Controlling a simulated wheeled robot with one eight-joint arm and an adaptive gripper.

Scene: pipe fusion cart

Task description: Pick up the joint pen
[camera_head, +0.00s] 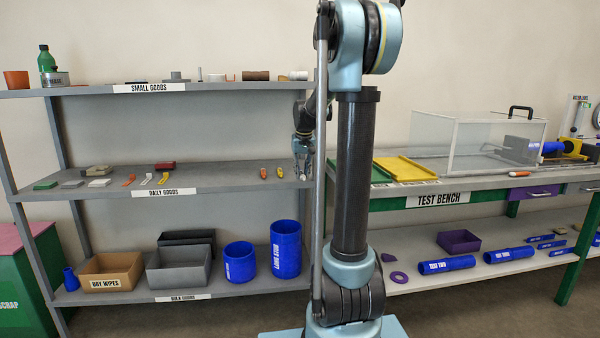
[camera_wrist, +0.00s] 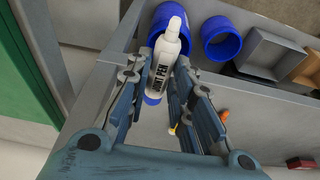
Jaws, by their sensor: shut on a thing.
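The joint pen (camera_wrist: 165,58) is a white bottle-like pen with dark "JOINT PEN" lettering and a blue end. In the wrist view it sits between the two fingers of my gripper (camera_wrist: 163,75), which is shut on it. In the head view my gripper (camera_head: 303,143) points down at the right end of the "Daily Goods" shelf (camera_head: 220,180). The pen is mostly hidden there by the fingers. I cannot tell whether its lower end touches the shelf.
Two small orange and yellow items (camera_head: 263,173) (camera_head: 280,172) lie on the shelf just left of my gripper. Blue cylinders (camera_head: 286,249) (camera_head: 239,262) and bins stand on the shelf below. The "Small Goods" shelf (camera_head: 210,87) is above. A test bench (camera_head: 500,183) stands to the right.

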